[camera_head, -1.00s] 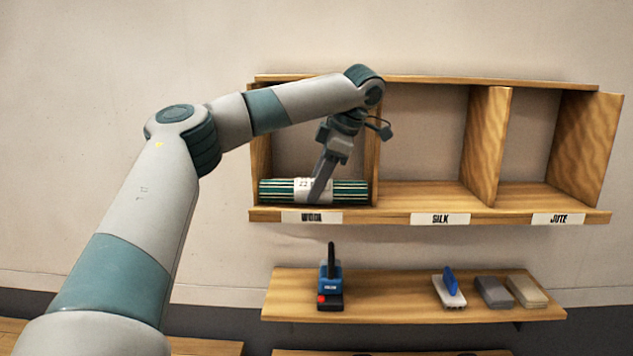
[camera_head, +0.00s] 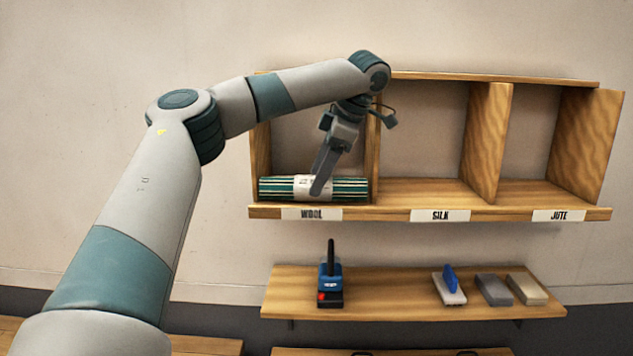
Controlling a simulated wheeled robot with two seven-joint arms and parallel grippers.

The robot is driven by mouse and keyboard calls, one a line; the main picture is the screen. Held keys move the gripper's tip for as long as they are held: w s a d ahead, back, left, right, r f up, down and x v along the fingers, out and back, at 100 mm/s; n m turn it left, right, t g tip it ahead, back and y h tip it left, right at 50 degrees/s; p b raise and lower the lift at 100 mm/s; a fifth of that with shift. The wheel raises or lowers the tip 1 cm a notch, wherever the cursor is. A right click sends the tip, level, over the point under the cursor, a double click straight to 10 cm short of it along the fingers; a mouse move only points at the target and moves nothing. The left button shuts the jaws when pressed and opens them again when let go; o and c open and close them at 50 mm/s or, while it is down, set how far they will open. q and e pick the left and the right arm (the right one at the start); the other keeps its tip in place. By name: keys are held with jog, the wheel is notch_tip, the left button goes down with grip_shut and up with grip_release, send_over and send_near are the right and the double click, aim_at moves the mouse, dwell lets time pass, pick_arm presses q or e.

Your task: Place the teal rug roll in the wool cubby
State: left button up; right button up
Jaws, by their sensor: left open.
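The teal rug roll (camera_head: 347,189), striped teal, dark and cream with a white paper band, lies lengthwise on the floor of the left compartment, the wool cubby (camera_head: 262,150), above the label WOOL. My left gripper (camera_head: 318,190) comes down in front of the roll and overlaps its white band in the picture. Its jaws are open, and I cannot tell whether a finger touches the roll. The gripper hides part of the band. My right gripper is not in view.
The silk cubby (camera_head: 425,140) and jute cubby (camera_head: 530,140) are empty. A lower shelf (camera_head: 390,300) holds a blue tool with a black handle (camera_head: 330,280), a brush with a blue handle (camera_head: 449,287), and two blocks (camera_head: 494,290). Wooden dividers flank the gripper.

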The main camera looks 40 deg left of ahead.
pick_arm(q)
jog(key=b+v, duration=0.2)
jog(key=v, duration=0.8)
jog(key=shift+d+f, duration=0.1)
jog(key=shift+d, duration=0.05)
dwell(1.9)
